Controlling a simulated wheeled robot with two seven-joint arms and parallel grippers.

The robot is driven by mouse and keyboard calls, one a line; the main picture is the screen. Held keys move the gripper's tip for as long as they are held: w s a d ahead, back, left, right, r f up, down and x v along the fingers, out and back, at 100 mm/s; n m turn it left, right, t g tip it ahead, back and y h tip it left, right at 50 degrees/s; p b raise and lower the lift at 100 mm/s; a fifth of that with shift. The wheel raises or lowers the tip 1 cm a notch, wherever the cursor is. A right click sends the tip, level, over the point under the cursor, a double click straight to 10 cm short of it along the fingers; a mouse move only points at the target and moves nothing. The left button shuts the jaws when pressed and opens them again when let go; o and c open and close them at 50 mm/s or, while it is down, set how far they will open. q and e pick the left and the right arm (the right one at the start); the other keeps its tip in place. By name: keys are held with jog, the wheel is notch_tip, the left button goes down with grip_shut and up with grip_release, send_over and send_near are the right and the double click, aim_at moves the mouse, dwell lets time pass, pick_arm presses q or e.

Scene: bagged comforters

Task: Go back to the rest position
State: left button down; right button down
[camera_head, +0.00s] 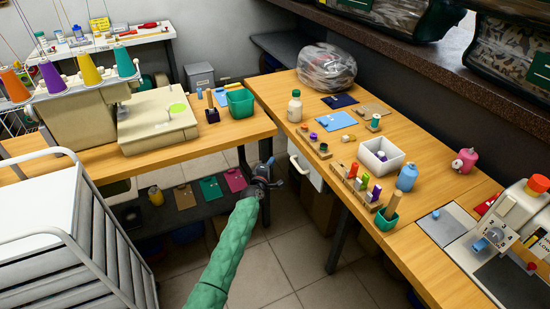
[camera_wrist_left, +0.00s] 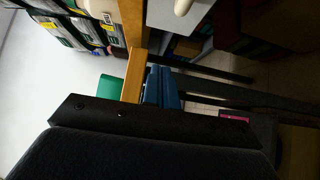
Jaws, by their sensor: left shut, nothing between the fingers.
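In the head view my left gripper (camera_head: 268,170) is at the end of the green-sleeved arm that comes up from the bottom. It hangs over the gap between the two wooden tables, close to the right table's left edge and its drawer front. It is shut and holds nothing. In the left wrist view the blue fingers (camera_wrist_left: 161,88) are together near the middle, behind a dark housing. My right gripper does not show in either view.
A sewing table (camera_head: 170,141) is at left and a wooden workbench (camera_head: 277,92) at right. A plastic-bagged bundle (camera_head: 326,67) lies on the bench. Bagged comforters (camera_head: 510,55) sit on the upper ledge. Tiled floor (camera_head: 287,245) is open between.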

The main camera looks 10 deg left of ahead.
pick_arm(q)
jog(key=s+d+f+m+g+h, duration=0.25)
jog(key=s+d+m+g, duration=0.25)
jog(key=m, duration=0.4)
jog(key=s+r+m+g, duration=0.4)
jog(key=s+r+m, duration=0.4)
jog(key=s, duration=0.4)
jog(key=s+a+m+g+y, duration=0.1)
jog(key=s+a+g+y, duration=0.1)
jog(key=s, duration=1.2)
jog(key=s+a+g+y, duration=0.1)
jog(key=s+a+y, duration=0.1)
jog(key=s, duration=1.1)
jog(key=s+f+g, duration=0.1)
jog(key=s+f, duration=0.3)
jog(key=s, duration=0.4)
jog(key=s+f+g, duration=0.2)
jog(key=s+f, duration=0.2)
jog(key=s, duration=0.5)
jog(key=shift+s+p, duration=0.2)
jog(key=shift+p, duration=0.2)
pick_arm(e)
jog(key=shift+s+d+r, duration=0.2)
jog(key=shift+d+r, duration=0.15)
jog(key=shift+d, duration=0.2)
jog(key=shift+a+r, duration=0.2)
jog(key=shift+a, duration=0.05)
